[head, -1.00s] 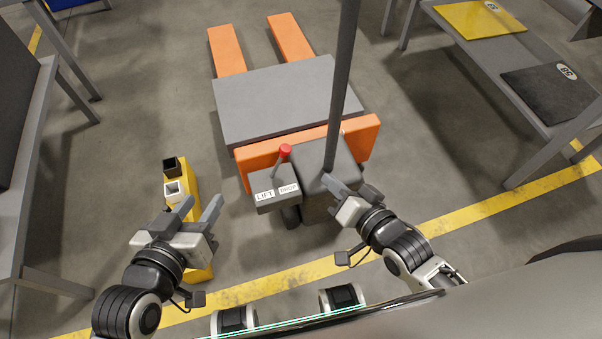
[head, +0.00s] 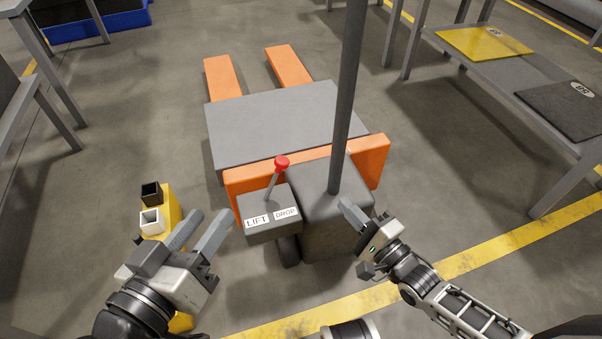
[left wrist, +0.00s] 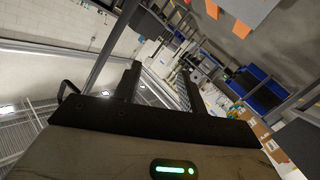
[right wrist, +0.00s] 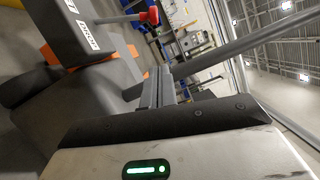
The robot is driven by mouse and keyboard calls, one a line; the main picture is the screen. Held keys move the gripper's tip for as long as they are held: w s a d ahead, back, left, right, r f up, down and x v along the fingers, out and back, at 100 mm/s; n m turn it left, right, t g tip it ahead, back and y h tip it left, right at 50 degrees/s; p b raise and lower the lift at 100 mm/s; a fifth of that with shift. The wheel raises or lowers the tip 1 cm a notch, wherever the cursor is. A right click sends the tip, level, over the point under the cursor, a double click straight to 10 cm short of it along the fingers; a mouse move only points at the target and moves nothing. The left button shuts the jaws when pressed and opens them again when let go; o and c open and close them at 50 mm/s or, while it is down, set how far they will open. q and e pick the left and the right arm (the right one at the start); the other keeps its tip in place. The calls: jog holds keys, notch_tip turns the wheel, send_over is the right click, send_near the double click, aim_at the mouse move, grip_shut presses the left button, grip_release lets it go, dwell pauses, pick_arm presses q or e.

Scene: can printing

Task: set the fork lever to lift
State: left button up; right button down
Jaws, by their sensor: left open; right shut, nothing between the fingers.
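The fork lever (head: 272,184) has a red ball knob and stands on the grey control box (head: 272,232). It leans right, toward the DROP side. The box's front carries a LIFT label on the left and a DROP label on the right. My left gripper (head: 210,219) is open and empty, left of the box and apart from it. My right gripper (head: 346,204) is shut and empty, right of the box beside the truck's grey housing. The right wrist view shows the red knob (right wrist: 153,15) and the DROP label (right wrist: 87,37). The left wrist view does not show the lever.
The orange pallet truck (head: 238,192) carries a grey slab (head: 285,120); its grey mast (head: 348,90) rises right of the lever. A yellow stand (head: 168,205) with black and white square cups is left of my left gripper. A table (head: 555,135) stands at right.

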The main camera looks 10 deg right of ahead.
aim_at(275, 180)
pick_arm(q)
jog(key=r+t+b, duration=0.1)
jog(key=w+r+m+t+h+b, duration=0.1)
jog(key=b, duration=0.1)
jog(key=w+r+t+b, duration=0.1)
jog(key=r, duration=0.1)
jog(key=shift+a+m+h, duration=0.15)
jog(key=shift+m+h, duration=0.15)
pick_arm(e)
jog(key=s+a+x, duration=0.1)
jog(key=a+x, duration=0.1)
jog(key=x, duration=1.1)
jog(key=shift+s+a+r, duration=0.2)
jog(key=shift+a+r, duration=0.1)
jog(key=shift+a, duration=0.05)
pick_arm(q)
jog(key=shift+s+r, duration=0.1)
jog(key=shift+r, duration=0.05)
pick_arm(e)
jog(key=shift+r, duration=0.15)
